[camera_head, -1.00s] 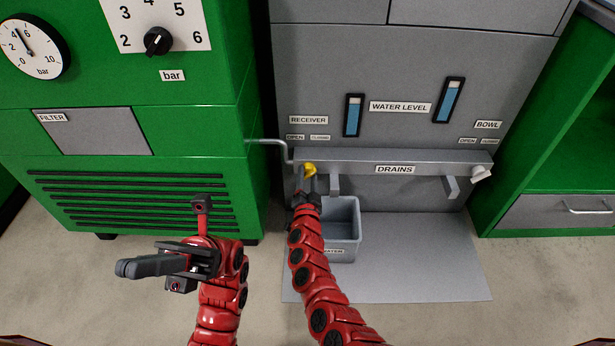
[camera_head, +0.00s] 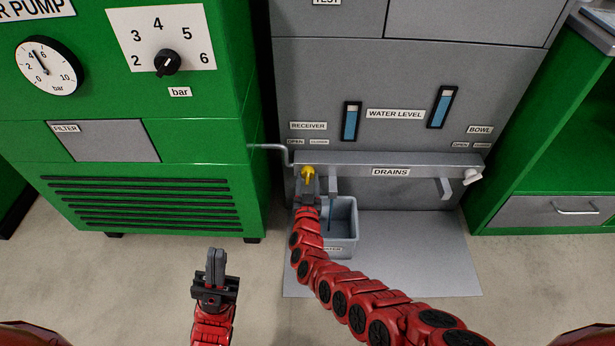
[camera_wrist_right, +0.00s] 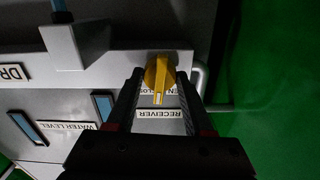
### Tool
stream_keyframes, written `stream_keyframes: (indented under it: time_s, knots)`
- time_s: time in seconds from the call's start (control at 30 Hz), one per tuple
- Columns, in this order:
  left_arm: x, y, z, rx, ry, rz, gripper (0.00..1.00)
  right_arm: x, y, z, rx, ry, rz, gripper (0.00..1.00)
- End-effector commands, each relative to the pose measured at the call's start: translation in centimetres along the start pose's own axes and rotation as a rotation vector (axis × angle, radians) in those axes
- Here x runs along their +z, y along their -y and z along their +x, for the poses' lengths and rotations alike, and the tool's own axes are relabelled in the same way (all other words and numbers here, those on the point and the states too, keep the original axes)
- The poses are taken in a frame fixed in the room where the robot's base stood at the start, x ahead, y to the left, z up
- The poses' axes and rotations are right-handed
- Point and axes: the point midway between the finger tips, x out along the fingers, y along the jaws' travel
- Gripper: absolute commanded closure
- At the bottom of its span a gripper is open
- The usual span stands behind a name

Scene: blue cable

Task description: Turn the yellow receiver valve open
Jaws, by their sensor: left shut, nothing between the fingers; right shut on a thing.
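The yellow receiver valve (camera_head: 308,171) sits at the left end of the grey drains bar, below the RECEIVER label (camera_head: 308,126). My right gripper (camera_head: 307,186) reaches it from below and is shut on it. In the right wrist view, the yellow handle (camera_wrist_right: 157,73) lies between the two fingers (camera_wrist_right: 158,90), its white-marked end pointing toward the gripper. The OPEN and CLOSED labels are partly covered there. A thin blue streak (camera_head: 330,216) runs below the left spout (camera_head: 334,186) toward the bin. My left gripper (camera_head: 216,264) is shut and empty, low in front of the green cabinet.
The grey water bin (camera_head: 342,212) stands under the left spout on a grey mat (camera_head: 410,262). The white bowl valve (camera_head: 472,176) is at the bar's right end. A bent pipe (camera_head: 272,148) joins the green cabinet (camera_head: 180,185) near the yellow valve. Floor space in front is clear.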

Motion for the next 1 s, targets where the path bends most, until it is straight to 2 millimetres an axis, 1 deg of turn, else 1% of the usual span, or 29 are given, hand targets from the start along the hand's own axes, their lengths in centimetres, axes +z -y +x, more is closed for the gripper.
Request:
stream_keyframes:
  time_s: [0.03,0.23,0.6,0.8,1.0]
  knots:
    - [-0.06,0.15,0.30,-0.004,0.000,0.002,1.00,-0.27,0.09,0.08,-0.003,-0.001,-0.046,1.00]
    - [-0.19,0.43,0.62,-0.016,-0.002,0.006,1.00,-0.21,0.08,0.08,-0.003,-0.001,-0.236,1.00]
    - [-0.25,0.57,0.70,-0.023,-0.003,0.009,1.00,-0.02,-0.05,0.01,0.000,-0.001,-0.576,1.00]
    - [-0.22,0.49,0.59,-0.020,-0.003,0.008,1.00,-0.10,-0.08,0.11,0.001,-0.002,-0.720,1.00]
    - [-0.18,0.41,0.49,-0.017,-0.003,0.006,1.00,-0.01,-0.19,0.04,0.001,0.000,-0.821,1.00]
